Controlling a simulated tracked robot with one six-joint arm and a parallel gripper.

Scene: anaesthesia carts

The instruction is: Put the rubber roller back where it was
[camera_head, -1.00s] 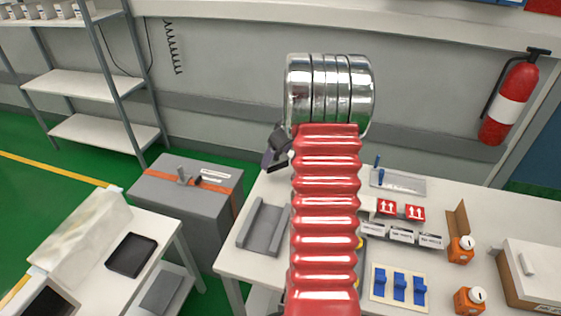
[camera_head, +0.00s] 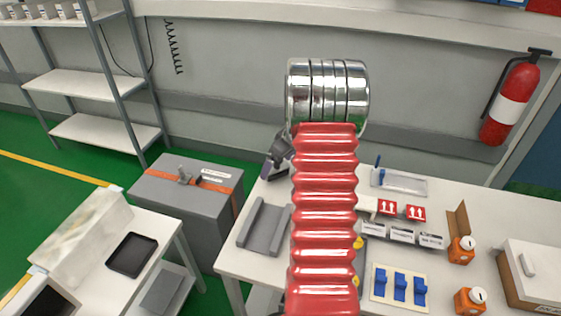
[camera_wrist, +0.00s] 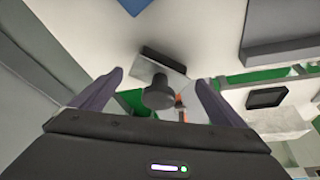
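My gripper (camera_wrist: 159,77) shows in the wrist view with its two dark fingers spread. Between them is a dark, round-ended handle (camera_wrist: 158,96) with a pale grey plate (camera_wrist: 141,72) and a black bar (camera_wrist: 165,58) behind it, which looks like the rubber roller. Gaps show on both sides of the handle, and I see no finger contact. I cannot tell whether the roller rests on the table. In the head view my gripper (camera_head: 271,163) is small, near the back left corner of the white table (camera_head: 215,262). My red arm hides part of that area.
A grey channel-shaped holder (camera_head: 264,228) lies at the table's left. A grey strapped box (camera_head: 165,215) and a side table with a black tray (camera_head: 131,254) are left.

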